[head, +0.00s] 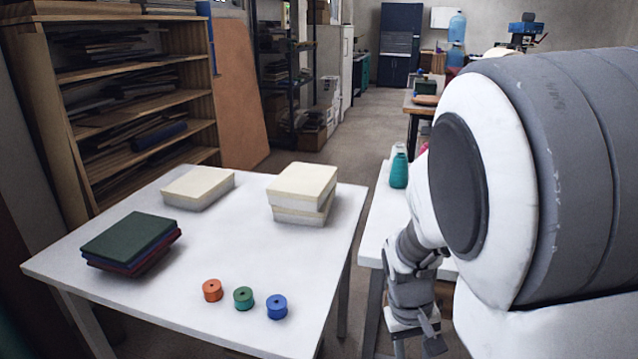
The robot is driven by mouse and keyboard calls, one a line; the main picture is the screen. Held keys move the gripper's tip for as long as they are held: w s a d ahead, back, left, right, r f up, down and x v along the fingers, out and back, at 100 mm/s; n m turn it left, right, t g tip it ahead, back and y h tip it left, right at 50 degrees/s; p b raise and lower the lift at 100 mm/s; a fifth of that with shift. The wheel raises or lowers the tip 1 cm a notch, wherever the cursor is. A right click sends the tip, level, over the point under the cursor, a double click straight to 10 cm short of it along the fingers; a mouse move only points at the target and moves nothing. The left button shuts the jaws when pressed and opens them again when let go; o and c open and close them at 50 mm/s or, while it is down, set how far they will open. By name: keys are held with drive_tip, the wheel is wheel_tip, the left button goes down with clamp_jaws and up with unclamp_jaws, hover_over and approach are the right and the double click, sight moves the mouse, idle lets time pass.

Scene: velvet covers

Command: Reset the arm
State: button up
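My arm fills the right side of the head view, with its large white and grey links close to the camera. My gripper (420,338) hangs low beside the right edge of the white table. It is partly cut off by my own arm, and its fingers are too small to judge. I see nothing held in it.
The white table (235,262) carries stacked velvet covers (128,240), a single cream box (198,186), stacked cream boxes (302,192), and orange (212,290), green (243,298) and blue (277,306) spools. A second table (373,222) with a teal bottle (399,170) stands behind my arm.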

drive_tip(key=s+a+r+t+y, duration=0.1)
drive_tip(key=s+r+t, duration=0.3)
drive_tip(key=r, duration=0.5)
drive_tip(key=s+a+r+t+y, duration=0.1)
drive_tip(key=s+a+r+t, duration=0.1)
drive_tip(key=s+r, duration=0.55)
wheel_tip(320, 180, up, 24)
drive_tip(key=w+p, duration=0.1)
drive_tip(key=p, duration=2.2)
drive_tip(key=shift+w+d+r+m, duration=0.15)
drive_tip(key=shift+w+d+m, duration=0.05)
drive_tip(key=shift+m, duration=0.2)
drive_tip(key=shift+d, duration=0.15)
